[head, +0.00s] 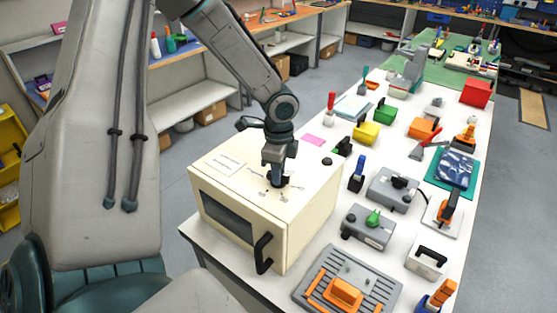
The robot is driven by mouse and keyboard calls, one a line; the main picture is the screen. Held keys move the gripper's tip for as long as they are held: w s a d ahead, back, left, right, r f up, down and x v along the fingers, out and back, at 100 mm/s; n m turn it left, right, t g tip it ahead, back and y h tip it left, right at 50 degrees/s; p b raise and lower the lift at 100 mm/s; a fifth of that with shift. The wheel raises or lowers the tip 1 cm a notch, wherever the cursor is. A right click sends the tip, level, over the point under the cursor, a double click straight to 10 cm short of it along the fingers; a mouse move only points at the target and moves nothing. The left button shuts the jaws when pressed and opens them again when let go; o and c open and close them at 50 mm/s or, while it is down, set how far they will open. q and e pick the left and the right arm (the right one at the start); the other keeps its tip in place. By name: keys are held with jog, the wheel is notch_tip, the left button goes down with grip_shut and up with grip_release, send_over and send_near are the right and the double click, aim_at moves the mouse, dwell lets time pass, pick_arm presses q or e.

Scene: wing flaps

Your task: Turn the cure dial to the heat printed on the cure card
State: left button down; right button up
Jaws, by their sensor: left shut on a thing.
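A cream oven-like box (262,215) with a dark window and a black door handle stands at the near left end of the white table. My left gripper (277,178) points down onto its top and is shut on a dark dial (280,185), which the fingers largely hide. Small marks surround the dial; its setting cannot be read. A white printed label (225,162) lies on the box top to the left, its print too small to read. I cannot tell whether it is the cure card. My right gripper is not in view.
A small black knob (327,160) sits near the box's far right corner. A pink sheet (314,140) lies behind the box. Grey units (368,228), an orange block on a grey tray (345,292) and several tools crowd the table to the right.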

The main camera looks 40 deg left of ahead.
pick_arm(q)
jog(key=c, duration=1.3)
grip_release()
jog(key=shift+r, duration=0.1)
jog(key=shift+w+r, duration=0.1)
jog(key=shift+r, duration=0.2)
notch_tip(320, 180, up, 10)
jog(key=b, duration=0.2)
jog(key=shift+b, duration=0.3)
